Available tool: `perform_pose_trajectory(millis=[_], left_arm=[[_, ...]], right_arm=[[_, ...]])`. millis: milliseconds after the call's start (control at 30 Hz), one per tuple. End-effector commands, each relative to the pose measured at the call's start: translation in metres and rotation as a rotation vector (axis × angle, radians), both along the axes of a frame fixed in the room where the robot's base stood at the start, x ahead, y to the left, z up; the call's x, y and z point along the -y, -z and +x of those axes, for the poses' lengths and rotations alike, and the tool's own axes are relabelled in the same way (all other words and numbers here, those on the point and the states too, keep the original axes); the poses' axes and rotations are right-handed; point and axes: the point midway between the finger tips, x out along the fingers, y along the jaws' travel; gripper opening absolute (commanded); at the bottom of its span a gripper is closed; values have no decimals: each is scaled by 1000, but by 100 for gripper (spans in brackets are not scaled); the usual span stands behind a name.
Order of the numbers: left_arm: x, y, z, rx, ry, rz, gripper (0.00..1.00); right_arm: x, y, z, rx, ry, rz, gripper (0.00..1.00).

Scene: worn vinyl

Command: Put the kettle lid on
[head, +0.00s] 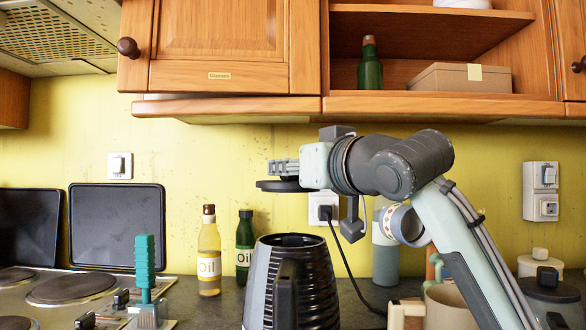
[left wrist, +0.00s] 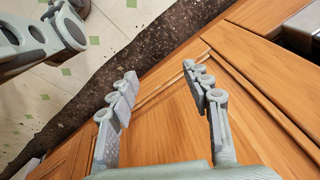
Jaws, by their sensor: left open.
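The kettle (head: 318,285) is dark and ribbed, with an open top and its handle facing me, at the bottom middle of the head view. The flat dark kettle lid (head: 283,186) hangs level above the kettle's opening, clearly apart from it. My right gripper (head: 284,172) reaches in from the right and is shut on the lid from above; its fingers hide the grip on top. My left gripper (left wrist: 162,92) is open and empty in the left wrist view, in front of wooden cabinet fronts. It is not in the head view.
Two oil bottles (head: 209,252) stand behind the kettle on the left. A green-handled brush (head: 146,265) stands by the stove (head: 72,288). A grey bottle (head: 385,255), a cream mug (head: 450,303) and a power cable (head: 345,262) are on the right. Cabinets (head: 220,45) hang above.

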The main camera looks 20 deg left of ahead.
Motion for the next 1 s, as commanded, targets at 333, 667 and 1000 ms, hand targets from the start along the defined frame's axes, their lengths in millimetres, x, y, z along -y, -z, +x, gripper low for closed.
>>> perform_pose_trajectory(millis=[333, 667, 1000], left_arm=[[1, 2, -6, -12, -1, -1, 49], [5, -21, 19, 29, -14, -13, 49], [6, -41, 33, 48, -39, -25, 49]], right_arm=[[1, 3, -1, -1, 6, -2, 0], [1, 13, -1, 0, 6, -1, 0], [1, 24, -1, -1, 6, -2, 0]])
